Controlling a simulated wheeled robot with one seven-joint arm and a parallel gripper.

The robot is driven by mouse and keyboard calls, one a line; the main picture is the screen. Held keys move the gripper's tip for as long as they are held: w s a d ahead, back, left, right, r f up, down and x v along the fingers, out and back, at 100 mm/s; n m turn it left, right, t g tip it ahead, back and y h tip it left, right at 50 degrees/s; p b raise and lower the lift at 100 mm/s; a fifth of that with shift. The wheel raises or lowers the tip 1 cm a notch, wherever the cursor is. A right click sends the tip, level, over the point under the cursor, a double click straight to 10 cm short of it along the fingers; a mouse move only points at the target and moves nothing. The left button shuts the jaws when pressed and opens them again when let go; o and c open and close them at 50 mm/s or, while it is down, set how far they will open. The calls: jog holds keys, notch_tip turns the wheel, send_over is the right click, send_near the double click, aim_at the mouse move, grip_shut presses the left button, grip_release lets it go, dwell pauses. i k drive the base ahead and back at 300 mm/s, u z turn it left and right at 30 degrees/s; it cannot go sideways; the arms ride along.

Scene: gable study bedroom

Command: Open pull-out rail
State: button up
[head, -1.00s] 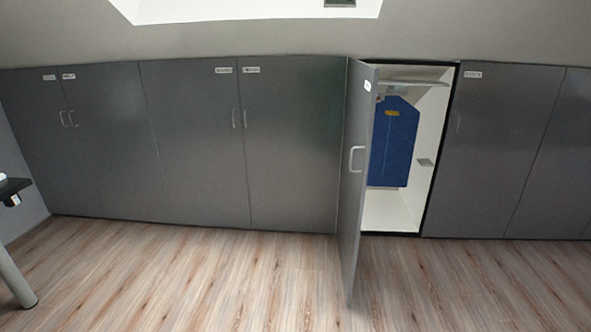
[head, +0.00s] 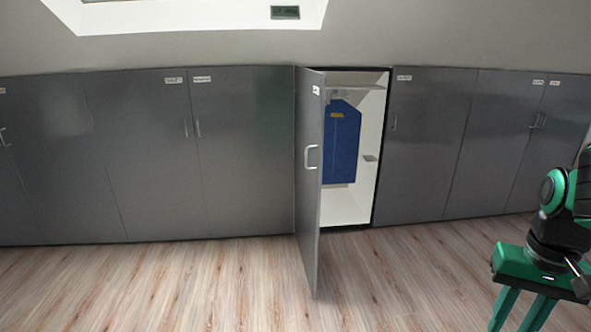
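The pull-out rail (head: 358,90) is a pale bar at the top inside the open cupboard. It is small here, and the half-open door hides its left end. A blue garment or bag (head: 341,142) with a yellow patch hangs beneath it. The grey cupboard door (head: 311,170) with its pale handle stands swung out toward me. My gripper (head: 521,312) is at the lower right, far from the rail. Its two green fingers point down and are apart, with floor showing between them. The fingertips are cut off by the frame's bottom edge.
Closed grey cupboards (head: 245,165) line the wall on both sides. The open door's edge juts out over the floor left of the opening. The wooden floor (head: 400,285) before the cupboards is clear.

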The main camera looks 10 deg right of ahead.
aim_at(342, 135)
jog(key=u, duration=0.1)
jog(key=i, duration=1)
jog(key=z, duration=0.1)
